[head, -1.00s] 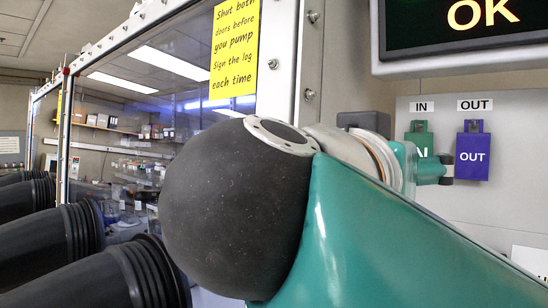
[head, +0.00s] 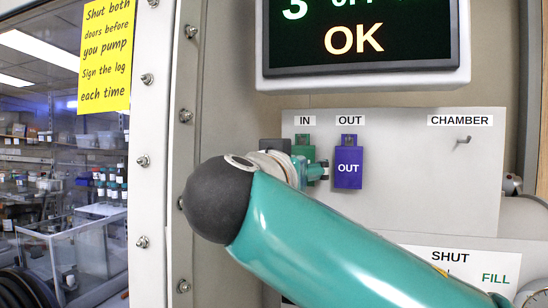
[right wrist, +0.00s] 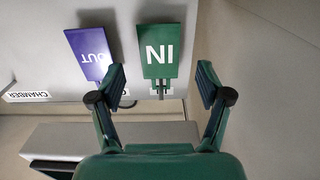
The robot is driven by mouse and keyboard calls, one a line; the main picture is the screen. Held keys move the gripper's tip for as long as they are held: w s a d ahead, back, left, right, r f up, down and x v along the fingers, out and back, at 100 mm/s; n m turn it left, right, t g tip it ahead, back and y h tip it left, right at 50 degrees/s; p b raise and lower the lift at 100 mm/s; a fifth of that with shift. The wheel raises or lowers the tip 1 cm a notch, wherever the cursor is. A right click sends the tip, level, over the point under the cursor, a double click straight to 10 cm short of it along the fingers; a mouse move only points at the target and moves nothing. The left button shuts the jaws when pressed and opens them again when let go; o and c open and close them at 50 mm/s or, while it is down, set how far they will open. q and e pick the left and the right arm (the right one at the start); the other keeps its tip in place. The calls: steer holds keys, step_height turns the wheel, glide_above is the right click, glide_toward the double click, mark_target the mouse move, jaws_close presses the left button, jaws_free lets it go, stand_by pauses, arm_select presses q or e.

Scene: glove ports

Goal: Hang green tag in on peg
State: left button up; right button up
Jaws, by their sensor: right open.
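The green IN tag (head: 304,150) hangs under the IN label on the grey board, its lower part hidden behind my right arm in the head view. In the right wrist view the green tag (right wrist: 161,50) appears upside down, between and beyond the fingertips of my right gripper (right wrist: 162,76). The fingers are open on either side of it, and I see no contact. A bare peg (head: 463,140) sticks out under the CHAMBER label (head: 460,120). My left gripper is not in view.
The purple OUT tag (head: 348,168) hangs close beside the green one, near one finger in the wrist view (right wrist: 91,52). A display (head: 362,35) reading OK overhangs the board. A bolted window frame (head: 155,150) stands at left. The board between OUT and CHAMBER is clear.

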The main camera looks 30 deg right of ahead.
steer(key=shift+p+x, duration=0.4)
steer(key=shift+x, duration=1.45)
steer(key=shift+c, duration=0.3)
steer(key=c, duration=1.1)
steer(key=shift+c, duration=0.3)
steer(key=shift+r, duration=0.1)
steer(key=shift+r, duration=0.15)
steer(key=shift+s+a, duration=0.15)
steer(key=shift+a, duration=0.05)
steer(key=shift+s+a+b, duration=0.35)
steer(key=shift+s+a, duration=0.05)
steer(key=shift+a, duration=0.05)
